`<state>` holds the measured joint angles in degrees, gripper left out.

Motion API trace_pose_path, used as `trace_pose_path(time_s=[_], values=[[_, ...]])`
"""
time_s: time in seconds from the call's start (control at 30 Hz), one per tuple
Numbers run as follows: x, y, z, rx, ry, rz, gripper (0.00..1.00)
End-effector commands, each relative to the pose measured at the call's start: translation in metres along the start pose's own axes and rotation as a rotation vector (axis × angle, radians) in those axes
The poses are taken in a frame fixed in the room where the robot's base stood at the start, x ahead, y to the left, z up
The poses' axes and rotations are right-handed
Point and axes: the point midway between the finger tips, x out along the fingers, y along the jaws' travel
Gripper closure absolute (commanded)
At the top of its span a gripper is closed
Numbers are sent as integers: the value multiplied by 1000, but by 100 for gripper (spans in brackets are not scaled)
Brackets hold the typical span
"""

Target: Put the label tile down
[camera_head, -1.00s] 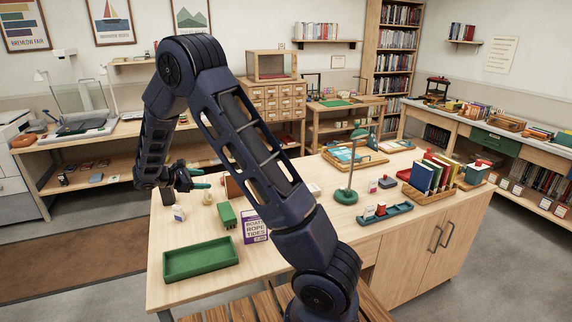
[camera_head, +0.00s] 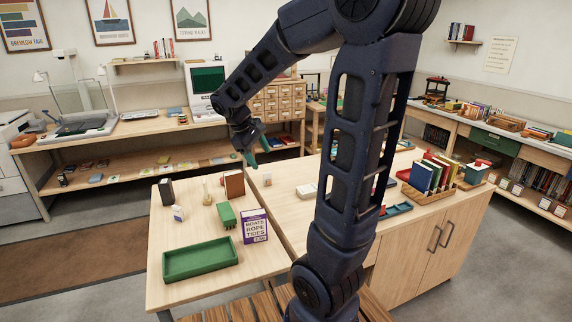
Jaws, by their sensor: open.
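My gripper (camera_head: 254,158) hangs with its teal fingers pointing down above the far edge of the wooden table (camera_head: 190,294). It is open, and I see nothing between the fingers. A small white tile-like piece (camera_head: 267,180) stands on the tabletop just below and right of the fingers, apart from them. Another small white piece with a printed face (camera_head: 178,213) stands at the table's left side. I cannot tell for certain which of them is the label tile. My arm hides part of the table's middle.
A green tray (camera_head: 200,260) lies at the front left. Near it are a green block (camera_head: 226,215), a purple-and-white sign (camera_head: 254,226), a brown book (camera_head: 234,184) and a dark block (camera_head: 166,192). A book rack (camera_head: 424,192) stands at the right.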

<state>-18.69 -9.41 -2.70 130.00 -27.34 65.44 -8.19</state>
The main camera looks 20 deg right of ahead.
Motion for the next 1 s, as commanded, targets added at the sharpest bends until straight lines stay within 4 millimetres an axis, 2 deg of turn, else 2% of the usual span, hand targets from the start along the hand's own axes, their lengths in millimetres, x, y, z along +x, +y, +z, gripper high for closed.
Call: trace_pose_path(time_s=[0.03,0.2,0.6,0.8,1.0], values=[[-4,0,14,45,27,-20,37],[-12,-9,54,194,117,-91,37],[-28,-44,128,537,334,-230,37],[-32,-60,148,665,421,-275,37],[-32,-66,155,715,454,-293,37]])
